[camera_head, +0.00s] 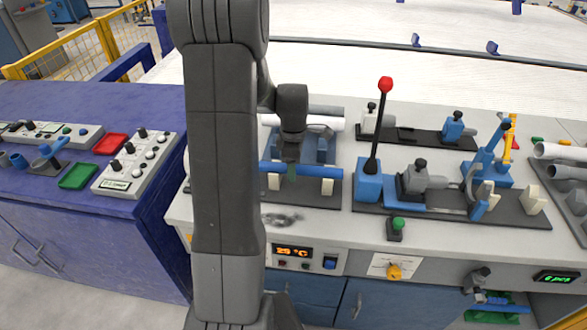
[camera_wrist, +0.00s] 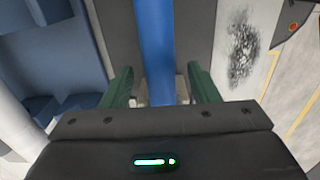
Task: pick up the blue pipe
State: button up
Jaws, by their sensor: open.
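The blue pipe (camera_head: 312,170) lies level across cream-coloured supports at the front of a dark base plate on the workbench. Its left part is hidden behind my arm in the head view. My gripper (camera_head: 288,163) is above the pipe, pointing down. In the wrist view the blue pipe (camera_wrist: 157,50) runs between the two green fingers of my gripper (camera_wrist: 161,84), with a gap on each side. The fingers are open and hold nothing.
Behind the pipe are a blue holder (camera_head: 318,148) and a white pipe (camera_head: 325,122). A green button (camera_head: 397,224) sits near the front edge.

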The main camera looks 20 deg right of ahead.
jog(key=c, duration=1.1)
jog(key=shift+r, duration=0.1)
